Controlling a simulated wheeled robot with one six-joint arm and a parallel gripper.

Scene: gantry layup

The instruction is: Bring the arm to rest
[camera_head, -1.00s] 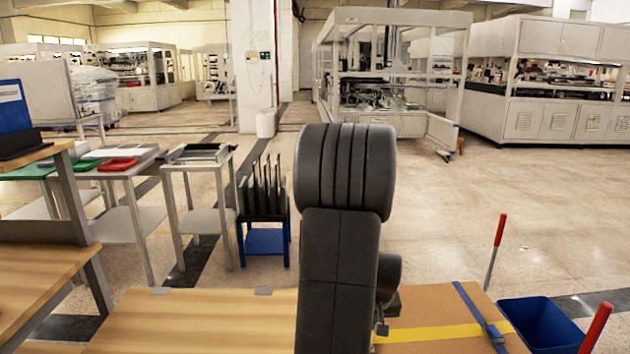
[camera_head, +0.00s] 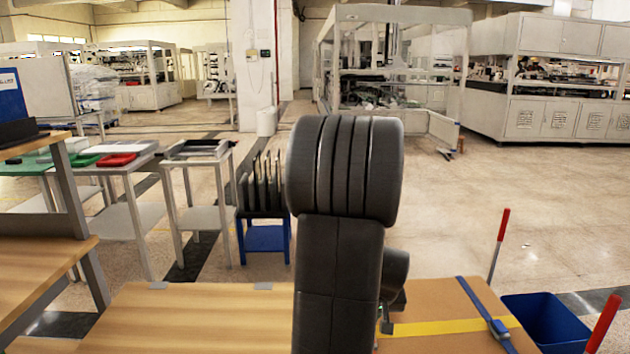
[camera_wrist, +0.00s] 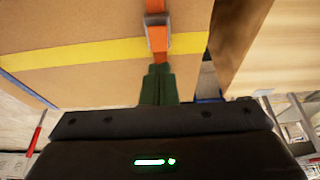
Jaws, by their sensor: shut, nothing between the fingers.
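My arm stands upright in the middle of the head view, its dark links hiding part of the table and box behind them. In the wrist view my gripper (camera_wrist: 158,84) shows as two green fingers close together, shut with nothing between them. The fingers point toward a cardboard box (camera_wrist: 95,82) with yellow tape (camera_wrist: 100,50) and an orange strap (camera_wrist: 156,32) with a metal buckle. I cannot tell whether the fingertips touch the box. The same box (camera_head: 440,348) shows in the head view, right of my arm.
A wooden tabletop (camera_head: 190,320) lies left of the box. A blue bin (camera_head: 545,322) and red-handled posts (camera_head: 499,240) stand at the right. Side tables (camera_head: 198,150) and a blue rack (camera_head: 264,240) stand at the left. Open floor (camera_head: 540,200) lies at the right behind the box.

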